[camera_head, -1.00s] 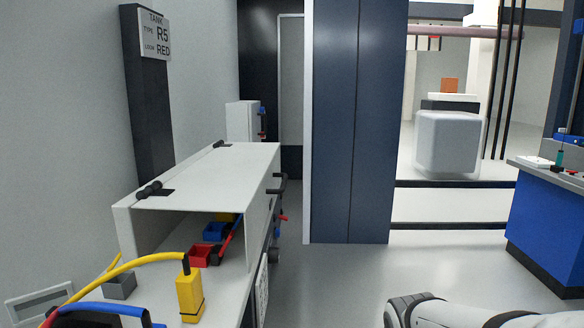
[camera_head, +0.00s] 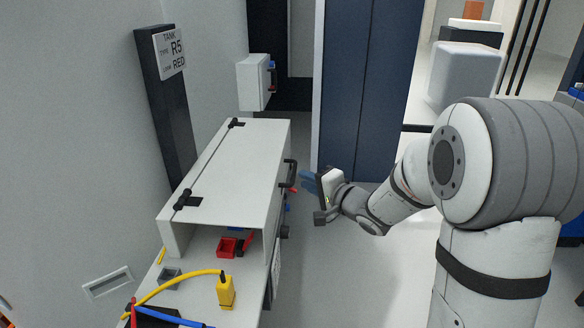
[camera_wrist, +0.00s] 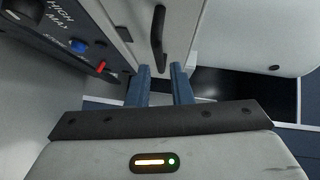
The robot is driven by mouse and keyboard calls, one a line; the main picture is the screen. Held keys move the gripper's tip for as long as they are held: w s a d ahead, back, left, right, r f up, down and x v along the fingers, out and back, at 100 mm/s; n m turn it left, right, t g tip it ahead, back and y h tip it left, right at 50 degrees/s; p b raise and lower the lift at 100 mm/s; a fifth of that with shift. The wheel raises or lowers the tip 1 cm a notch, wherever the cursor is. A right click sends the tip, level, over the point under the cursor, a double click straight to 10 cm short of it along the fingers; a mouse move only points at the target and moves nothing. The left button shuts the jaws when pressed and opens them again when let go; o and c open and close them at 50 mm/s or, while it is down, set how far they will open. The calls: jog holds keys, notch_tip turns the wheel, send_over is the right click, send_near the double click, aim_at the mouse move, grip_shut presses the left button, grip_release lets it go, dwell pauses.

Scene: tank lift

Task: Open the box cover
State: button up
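The box cover (camera_head: 236,165) is a flat white lid with dark hinges along its wall side. It lies closed over the box in the head view. A black bar handle (camera_head: 291,174) sits on the cover's right edge, and the wrist view also shows this handle (camera_wrist: 158,38). My gripper (camera_head: 308,182) is just right of the handle, its blue fingers pointing at the box. In the wrist view my gripper (camera_wrist: 164,85) has its two fingers apart with nothing between them. The handle lies beyond the fingertips, roughly in line with the gap, and appears untouched.
A yellow connector (camera_head: 226,291) with cable and a red bin (camera_head: 227,246) are at the box's open near end. A dark blue cabinet (camera_head: 365,90) stands behind. Floor right of the box is clear.

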aim_at(294, 173)
jog(key=x, duration=0.6)
jog(key=shift+w+f, duration=0.1)
jog(key=shift+f, duration=0.05)
jog(key=shift+c, duration=0.2)
grip_shut()
